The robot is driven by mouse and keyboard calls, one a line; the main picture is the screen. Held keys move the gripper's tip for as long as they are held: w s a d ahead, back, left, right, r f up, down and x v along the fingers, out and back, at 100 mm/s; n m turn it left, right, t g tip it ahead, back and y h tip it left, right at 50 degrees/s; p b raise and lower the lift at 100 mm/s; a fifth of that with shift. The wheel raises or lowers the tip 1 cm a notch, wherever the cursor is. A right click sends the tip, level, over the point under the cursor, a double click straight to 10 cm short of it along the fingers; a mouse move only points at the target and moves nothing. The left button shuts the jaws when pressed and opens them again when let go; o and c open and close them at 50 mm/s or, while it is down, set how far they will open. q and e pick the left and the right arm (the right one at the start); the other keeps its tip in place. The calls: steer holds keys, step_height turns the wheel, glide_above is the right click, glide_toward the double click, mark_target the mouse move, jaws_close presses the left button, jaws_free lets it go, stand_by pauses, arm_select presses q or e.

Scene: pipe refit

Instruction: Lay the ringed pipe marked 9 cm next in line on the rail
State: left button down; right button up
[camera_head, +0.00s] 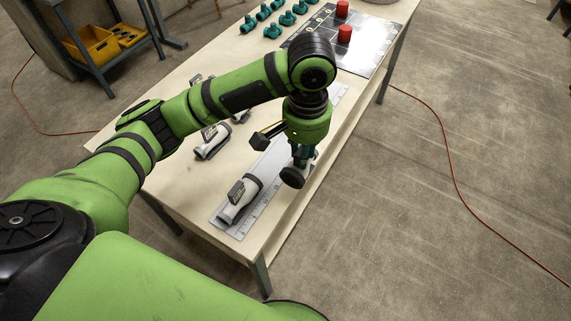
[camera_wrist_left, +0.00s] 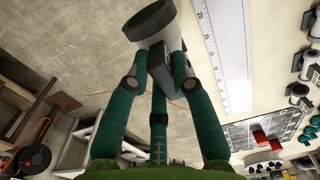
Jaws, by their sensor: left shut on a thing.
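My left gripper (camera_head: 299,160) is shut on a pale pipe with a dark grey end (camera_head: 292,178). It holds the pipe in the air by the table's right edge, beside the rail. In the left wrist view the gripper's green fingers (camera_wrist_left: 160,85) close around the pipe (camera_wrist_left: 153,22), with a dark tag by them. The number on the held pipe cannot be read. The light metal rail (camera_head: 262,208) with ruler marks lies along the table. A white pipe with a dark tag (camera_head: 240,198) lies at its near end. My right gripper is not in view.
More tagged pipes (camera_head: 212,142) lie on the table left of the rail, partly hidden by my arm. Teal fittings (camera_head: 265,13) and a grey board (camera_head: 375,50) with red cylinders (camera_head: 345,32) are at the far end. Open floor lies right of the table.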

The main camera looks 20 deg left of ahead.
arm_select(q)
steer(key=shift+w+a+f+p, duration=0.5)
steer(key=shift+w+a+f, duration=0.15)
steer(key=shift+a+f, duration=1.2)
steer(key=shift+w+a+f+p, duration=0.45)
steer(key=shift+w+a+f, duration=0.2)
steer(key=shift+a+f, duration=1.15)
steer(key=shift+w+a+f+p, duration=0.5)
steer(key=shift+w+a+f, duration=0.15)
steer(key=shift+a+f, duration=1.2)
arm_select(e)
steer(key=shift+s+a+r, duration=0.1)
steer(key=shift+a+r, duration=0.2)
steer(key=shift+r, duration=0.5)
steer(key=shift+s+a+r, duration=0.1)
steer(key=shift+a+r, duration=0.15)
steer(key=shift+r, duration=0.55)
arm_select(q)
steer(key=shift+d, duration=0.1)
steer(key=c, duration=1.1)
jaws_free()
steer(key=shift+f, duration=0.15)
step_height(320, 180, up, 12)
steer(key=shift+r+b, duration=0.2)
steer(key=shift+b, duration=0.9)
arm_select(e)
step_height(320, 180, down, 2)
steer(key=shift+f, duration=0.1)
